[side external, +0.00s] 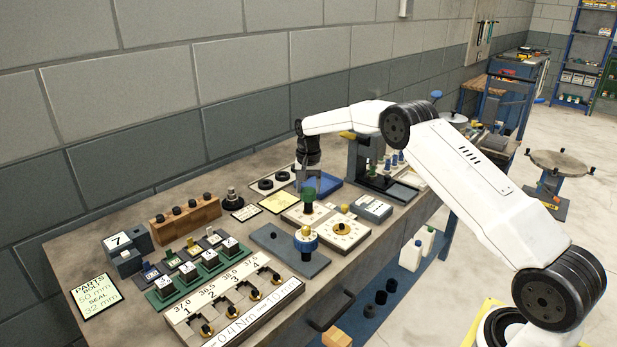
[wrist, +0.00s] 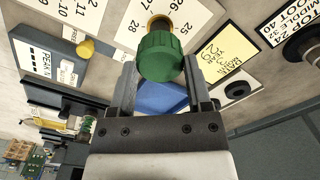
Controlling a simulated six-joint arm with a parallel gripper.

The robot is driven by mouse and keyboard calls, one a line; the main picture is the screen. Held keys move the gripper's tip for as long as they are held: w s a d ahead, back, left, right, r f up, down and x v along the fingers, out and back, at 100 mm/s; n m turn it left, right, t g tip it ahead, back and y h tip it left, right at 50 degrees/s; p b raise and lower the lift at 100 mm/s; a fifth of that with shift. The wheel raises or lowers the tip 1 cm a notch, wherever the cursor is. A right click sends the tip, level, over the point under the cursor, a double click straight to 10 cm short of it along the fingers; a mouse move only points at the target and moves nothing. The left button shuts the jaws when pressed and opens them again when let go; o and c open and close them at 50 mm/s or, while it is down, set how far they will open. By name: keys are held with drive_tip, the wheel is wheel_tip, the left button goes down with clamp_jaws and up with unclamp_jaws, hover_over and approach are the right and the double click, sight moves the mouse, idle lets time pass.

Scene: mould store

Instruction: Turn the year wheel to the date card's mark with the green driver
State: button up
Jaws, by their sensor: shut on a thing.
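My gripper (side external: 308,180) is shut on the green driver (side external: 308,196), whose ribbed green handle (wrist: 162,58) sits between the fingertips (wrist: 160,66) in the wrist view. The driver stands over the year wheel (side external: 296,215), a cream dial plate; in the wrist view this plate (wrist: 135,14) shows 25, 26, 27 and 28 around a brass centre. The driver's handle covers part of the dial, and I cannot tell whether its tip is seated. The yellow date card (side external: 279,202) lies beside the plate; in the wrist view (wrist: 224,52) its writing is only partly legible.
A blue block (side external: 324,184), a grey box (side external: 372,208) and a dark press (side external: 366,160) stand behind and right. The wall backs the bench.

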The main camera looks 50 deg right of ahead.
idle(0.3)
drive_tip(key=shift+n, duration=2.3)
drive_tip(key=shift+r, duration=0.15)
drive_tip(key=shift+r, duration=2.35)
